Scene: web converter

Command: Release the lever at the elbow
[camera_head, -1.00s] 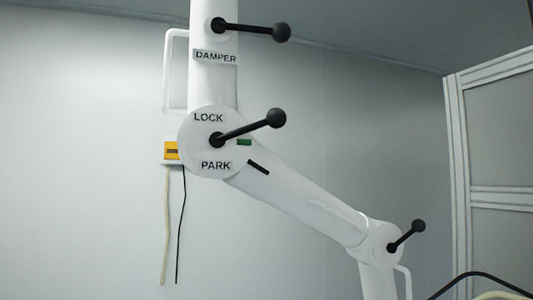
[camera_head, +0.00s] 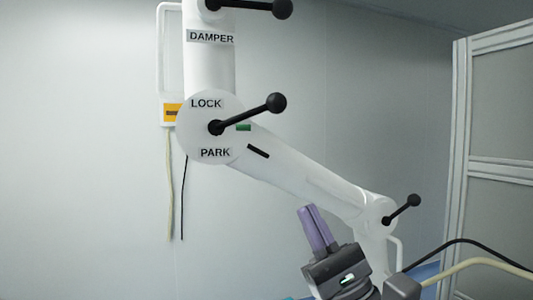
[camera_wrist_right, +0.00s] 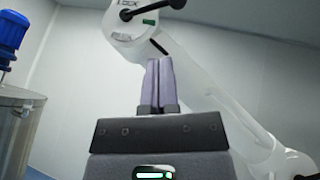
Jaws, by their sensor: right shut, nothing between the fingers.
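The elbow of the white jointed arm is a round disc (camera_head: 190,130) marked LOCK and PARK. Its black lever (camera_head: 250,113) with a ball knob points right and slightly up, between the two words and beside a green mark (camera_head: 243,128). My right gripper (camera_head: 311,211) is in the lower middle of the head view, its purple fingers together and empty. It is below and right of the lever, apart from it. In the right wrist view the fingers (camera_wrist_right: 163,62) point up towards the disc (camera_wrist_right: 120,26), whose lever shows partly at the top. My left gripper is out of view.
A DAMPER lever (camera_head: 250,7) is above the elbow, and another lever (camera_head: 402,209) is at the lower joint. A white framed panel (camera_head: 490,150) stands at the right. A blue motor on a metal vessel (camera_wrist_right: 15,110) shows in the wrist view.

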